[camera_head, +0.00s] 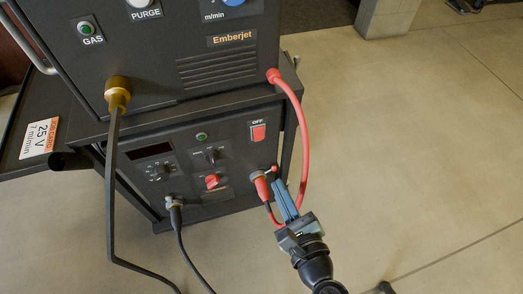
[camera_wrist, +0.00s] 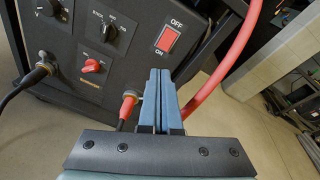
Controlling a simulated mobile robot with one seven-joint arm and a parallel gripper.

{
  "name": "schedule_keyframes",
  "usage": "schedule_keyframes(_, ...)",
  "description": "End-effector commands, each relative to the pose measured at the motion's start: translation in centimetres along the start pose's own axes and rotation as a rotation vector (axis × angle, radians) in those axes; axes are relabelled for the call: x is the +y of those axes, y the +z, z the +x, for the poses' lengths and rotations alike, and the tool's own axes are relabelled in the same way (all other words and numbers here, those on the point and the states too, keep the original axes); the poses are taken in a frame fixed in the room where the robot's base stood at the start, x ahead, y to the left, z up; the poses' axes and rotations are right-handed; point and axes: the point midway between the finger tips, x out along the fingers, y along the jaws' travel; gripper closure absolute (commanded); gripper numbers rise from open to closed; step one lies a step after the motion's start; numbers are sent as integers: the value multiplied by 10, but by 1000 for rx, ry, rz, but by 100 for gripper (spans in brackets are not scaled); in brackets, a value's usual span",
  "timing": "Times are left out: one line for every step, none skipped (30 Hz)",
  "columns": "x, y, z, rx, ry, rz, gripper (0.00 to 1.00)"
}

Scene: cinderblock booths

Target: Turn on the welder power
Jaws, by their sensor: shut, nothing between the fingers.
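The welder (camera_head: 190,155) is a black lower unit with knobs and a dark display, under a black unit marked Emberjet. Its red rocker power switch (camera_head: 258,132), labelled OFF above and ON below, is at the panel's upper right. The switch also shows in the wrist view (camera_wrist: 168,39). My gripper (camera_head: 278,183) is shut and empty, its blue fingers side by side, below and slightly right of the switch in the head view. In the wrist view the fingertips (camera_wrist: 159,72) point up just below the switch, apparently apart from it.
A red cable (camera_head: 300,130) loops down the right side, close to my fingers. A red plug (camera_head: 262,186) sits in the panel beside them. A black cable plug (camera_head: 175,203) is at lower left. Red and black knobs are on the panel. The floor at right (camera_head: 420,150) is clear.

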Motion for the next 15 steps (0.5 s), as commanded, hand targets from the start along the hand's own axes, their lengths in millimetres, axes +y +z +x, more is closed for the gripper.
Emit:
schedule_keyframes(3, -10, -2, -15, -13, 99, 100)
schedule_keyframes(3, -11, -4, -25, -19, 154, 100)
schedule_keyframes(3, -13, -6, -38, -25, 218, 100)
schedule_keyframes(3, -13, -7, -46, -28, 260, 100)
schedule_keyframes(3, -14, -8, -53, -31, 297, 100)
schedule_keyframes(3, -14, -10, -61, -34, 337, 100)
schedule_keyframes(3, -15, -10, -67, -36, 363, 100)
schedule_keyframes(3, -15, -11, -70, -37, 382, 100)
schedule_keyframes(2, -15, -12, -74, -39, 402, 100)
schedule_keyframes(2, -14, -12, -76, -39, 411, 100)
schedule_keyframes(2, -14, -12, -78, -40, 417, 100)
schedule_keyframes(2, -14, -12, -79, -40, 422, 100)
schedule_keyframes(2, -14, -12, -79, -40, 423, 100)
schedule_keyframes(2, -13, -12, -79, -40, 423, 100)
schedule_keyframes(2, -13, -12, -79, -40, 422, 100)
